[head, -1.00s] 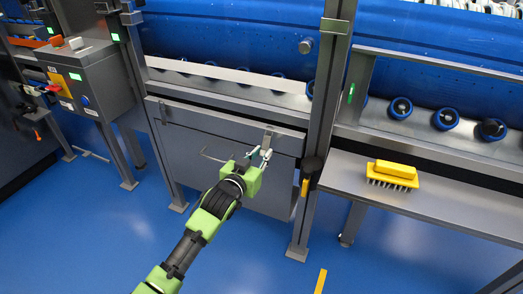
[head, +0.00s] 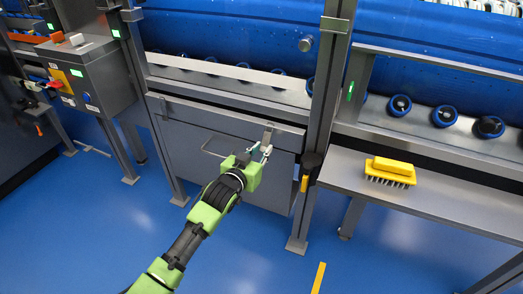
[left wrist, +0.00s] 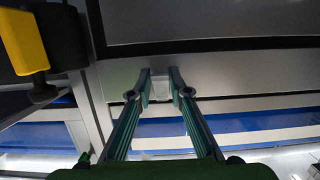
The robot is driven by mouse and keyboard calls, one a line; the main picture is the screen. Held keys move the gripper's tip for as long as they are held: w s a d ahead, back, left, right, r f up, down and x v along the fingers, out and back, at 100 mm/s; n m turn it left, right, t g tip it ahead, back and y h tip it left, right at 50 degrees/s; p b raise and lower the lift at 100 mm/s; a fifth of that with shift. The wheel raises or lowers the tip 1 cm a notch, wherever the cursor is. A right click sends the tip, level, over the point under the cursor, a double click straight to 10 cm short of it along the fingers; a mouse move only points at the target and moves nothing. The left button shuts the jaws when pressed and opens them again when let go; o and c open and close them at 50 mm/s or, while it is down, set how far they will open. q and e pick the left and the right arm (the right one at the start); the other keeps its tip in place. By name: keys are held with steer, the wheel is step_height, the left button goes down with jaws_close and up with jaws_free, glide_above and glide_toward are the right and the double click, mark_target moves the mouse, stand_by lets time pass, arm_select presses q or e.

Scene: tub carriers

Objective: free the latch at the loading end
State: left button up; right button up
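A grey metal latch (head: 267,134) sits at the upper right of a grey hinged panel on the machine front. A similar latch (head: 163,108) is at the panel's upper left. My left gripper (head: 260,152) is at the right-hand latch, just below its upper part. In the left wrist view, my left gripper (left wrist: 161,86) has its two fingertips apart, one on each side of the pale latch piece (left wrist: 160,88). Whether the fingers touch it I cannot tell. My right gripper is not in view.
A post with a black knob and yellow piece (head: 304,184) stands close right of the gripper. A yellow brush (head: 391,171) lies on the shelf at right. A control box (head: 85,75) is at left. The blue floor is clear.

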arm_select(q)
steer(key=o, duration=0.3)
steer(key=shift+o, duration=0.2)
steer(key=v, duration=1.2)
